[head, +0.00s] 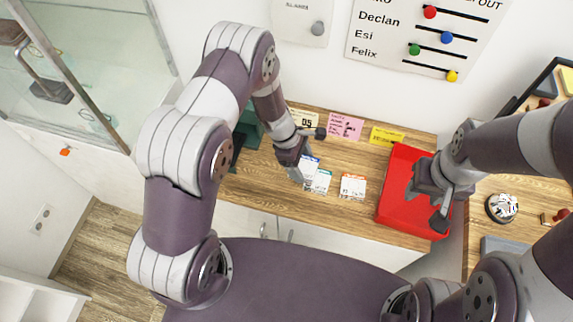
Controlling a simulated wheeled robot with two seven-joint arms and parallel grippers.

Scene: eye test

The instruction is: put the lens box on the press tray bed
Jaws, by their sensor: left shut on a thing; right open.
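Several small white lens boxes are on the wooden counter: one with a blue top (311,162), one with a teal top (322,181) and one with an orange top (353,186). I cannot tell whether this box is clear of the counter. A green thing (249,131), perhaps the press, stands left of the gripper, largely hidden by my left arm; no tray bed is clearly visible. My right gripper (428,206) is open over the red tray.
The red tray (390,212) lies at the counter's right end. Pink (345,126) and yellow (387,136) notes are at the wall behind. A silver, dome-like thing (502,208) sits on the right-hand wooden surface. Bare counter (260,188) shows left of the boxes.

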